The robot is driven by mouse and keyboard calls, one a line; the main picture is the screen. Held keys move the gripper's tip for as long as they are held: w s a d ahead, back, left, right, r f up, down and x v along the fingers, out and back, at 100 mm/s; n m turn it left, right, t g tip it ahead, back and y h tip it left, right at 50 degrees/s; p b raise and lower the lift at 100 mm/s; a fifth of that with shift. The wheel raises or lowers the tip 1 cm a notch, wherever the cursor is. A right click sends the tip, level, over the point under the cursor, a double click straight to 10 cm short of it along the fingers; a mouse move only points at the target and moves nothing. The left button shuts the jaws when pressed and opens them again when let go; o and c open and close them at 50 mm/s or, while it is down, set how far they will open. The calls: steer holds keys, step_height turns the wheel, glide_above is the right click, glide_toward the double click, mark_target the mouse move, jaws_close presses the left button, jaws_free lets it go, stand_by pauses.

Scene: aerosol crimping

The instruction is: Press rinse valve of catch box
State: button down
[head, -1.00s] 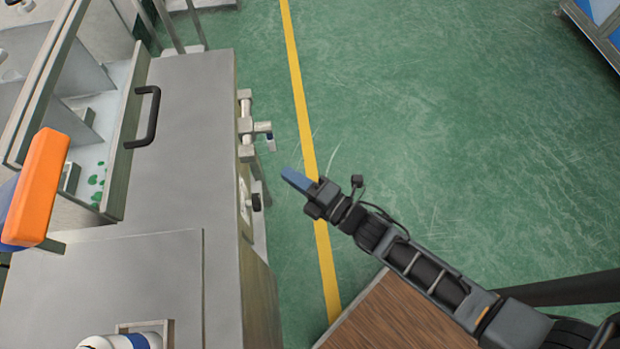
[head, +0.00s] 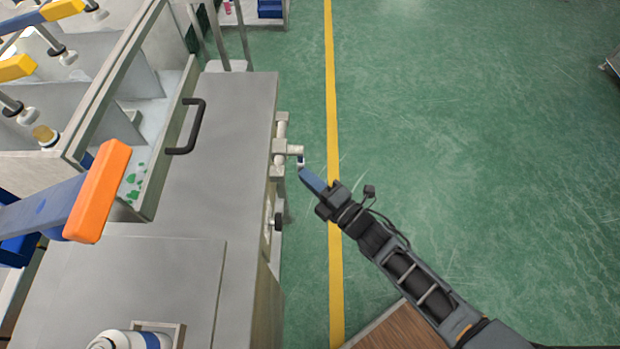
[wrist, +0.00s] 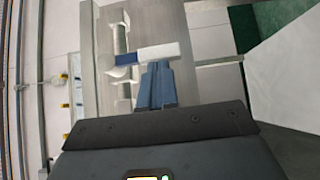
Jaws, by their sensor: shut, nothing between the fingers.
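A white pipe fitting (head: 281,146), which looks like the rinse valve, is on the right side of the grey bench, with a short arm sticking out to the right. In the wrist view its white arm (wrist: 150,53) crosses just ahead of my fingertips, and its upright pipe (wrist: 121,38) is to the left. My gripper (head: 308,176) has blue fingers, closed together, empty, just below the arm's end. In the wrist view my gripper (wrist: 157,70) appears very near or touching the white arm; I cannot tell which.
The grey bench top (head: 215,200) has an open tray with green spots (head: 134,184) and a black handle (head: 187,128). A black knob (head: 278,221) sticks out of the bench side below the valve. An orange-ended bar (head: 98,190) overhangs the left.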

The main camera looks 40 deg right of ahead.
steer(key=shift+f+b, duration=0.2)
steer(key=shift+b, duration=0.1)
steer(key=w+d+r+n+t+y+b, duration=0.1)
steer(key=n+y+b, duration=0.5)
steer(key=b, duration=1.2)
steer(key=w+d+r+n+t+y+b, duration=0.2)
steer(key=w+d+n+y+b, duration=0.3)
steer(key=n+b, duration=0.6)
steer(key=w+y+b, duration=0.1)
steer(key=w+b, duration=0.1)
steer(key=b, duration=0.5)
steer(key=shift+w+n+t+b, duration=0.2)
steer(key=shift+n+t+b, duration=0.1)
steer(key=shift+t, duration=0.1)
steer(key=shift+r, duration=0.4)
